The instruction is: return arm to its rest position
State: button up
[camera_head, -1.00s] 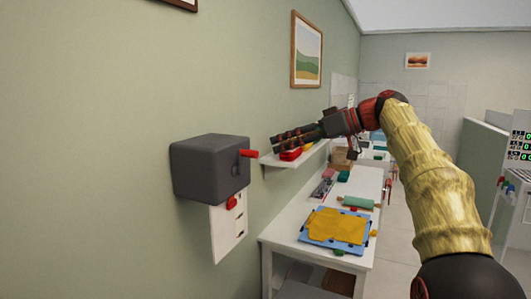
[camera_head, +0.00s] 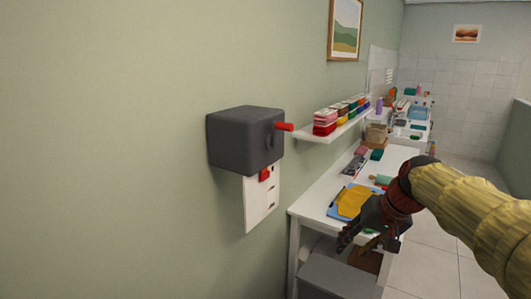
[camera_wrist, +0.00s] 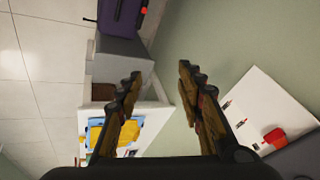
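My gripper (camera_head: 358,238) is in front of the white table's near end in the head view, pointing down and to the left. In the wrist view its two fingers (camera_wrist: 158,90) stand apart with nothing between them. It is open and empty. My arm comes in from the right edge of the head view, bent at the wrist. The gripper hides part of the table's front legs and shelf.
A dark grey wall box (camera_head: 240,142) with a red handle juts from the left wall above a white panel (camera_head: 260,200). A shelf (camera_head: 325,133) holds colored containers. The white table (camera_head: 312,203) carries a blue board with yellow cloth. A grey box (camera_head: 335,280) stands below. Floor at right is clear.

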jog(key=s+a+f+n+h, duration=0.1)
jog(key=s+f, duration=0.2)
jog(key=s, duration=1)
jog(key=s+a+f+n+h+p, duration=0.1)
jog(key=s+f, duration=0.3)
jog(key=s, duration=0.9)
jog(key=shift+a+t+h, duration=0.3)
jog(key=shift+a+t, duration=0.1)
jog(key=shift+a, duration=0.25)
